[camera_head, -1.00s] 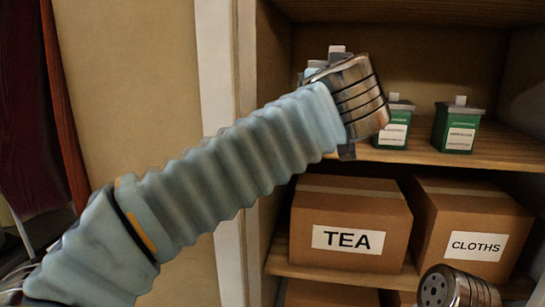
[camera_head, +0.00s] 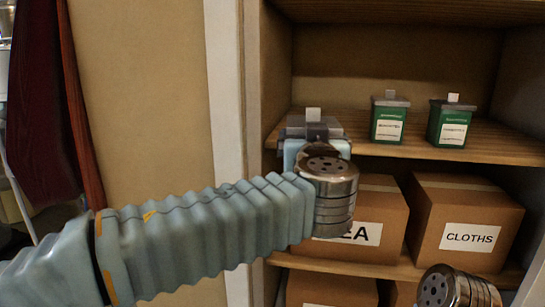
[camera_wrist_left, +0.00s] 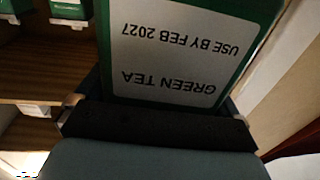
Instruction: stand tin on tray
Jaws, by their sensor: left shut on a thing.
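My left gripper (camera_head: 314,135) is shut on a tin at the left end of the upper shelf. In the head view only the tin's grey lid with a pale knob (camera_head: 313,115) shows; my gripper and wrist hide its body. In the left wrist view the tin (camera_wrist_left: 185,50) is green, with a white label reading "GREEN TEA, USE BY FEB 2027", upside down in the picture. The dark gripper part (camera_wrist_left: 150,125) lies across it. I cannot tell whether the tin touches the shelf. No tray is seen. My right gripper is not seen; only a metal part of that arm shows at lower right.
Two similar green tins, one (camera_head: 389,122) left of the other (camera_head: 452,125), stand on the upper wooden shelf (camera_head: 500,148). Below are cardboard boxes, one partly hidden (camera_head: 375,205) and one marked CLOTHS (camera_head: 468,215). A white cabinet post (camera_head: 226,110) stands close on the left.

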